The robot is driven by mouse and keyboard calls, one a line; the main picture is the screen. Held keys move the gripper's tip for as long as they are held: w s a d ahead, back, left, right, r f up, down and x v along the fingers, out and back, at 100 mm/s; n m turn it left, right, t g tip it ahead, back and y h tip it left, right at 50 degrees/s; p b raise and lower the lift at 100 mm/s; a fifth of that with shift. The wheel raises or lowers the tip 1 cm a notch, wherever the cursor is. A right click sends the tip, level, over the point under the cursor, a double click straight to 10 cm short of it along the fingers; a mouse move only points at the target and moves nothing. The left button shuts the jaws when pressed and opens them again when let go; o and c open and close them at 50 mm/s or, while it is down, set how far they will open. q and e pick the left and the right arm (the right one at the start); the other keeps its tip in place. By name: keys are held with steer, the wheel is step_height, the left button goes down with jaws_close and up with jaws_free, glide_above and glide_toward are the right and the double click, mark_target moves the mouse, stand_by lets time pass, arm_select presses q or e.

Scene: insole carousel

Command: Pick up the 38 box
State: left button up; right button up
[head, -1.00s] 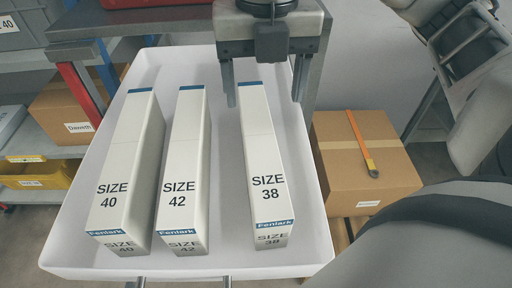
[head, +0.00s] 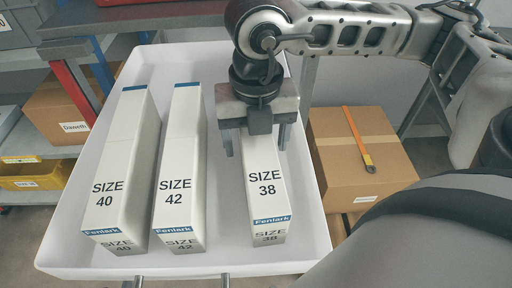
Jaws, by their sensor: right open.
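The size 38 box (head: 267,192) is long and white with a blue Fenlark band, and lies in the white tray (head: 206,260), the rightmost of three boxes. My right gripper (head: 256,148) is over the far half of this box, pointing down. Its jaws are open, one finger on each side of the box as seen from above. Whether the fingers touch the box cannot be told. The far end of the box is hidden behind the gripper. My left gripper is not in view.
The size 42 box (head: 182,185) and the size 40 box (head: 122,185) lie to the left in the tray, with a gap between the 42 and 38 boxes. Shelving is at left.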

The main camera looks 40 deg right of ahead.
steer(key=c, duration=1.1)
steer(key=shift+c, duration=0.2)
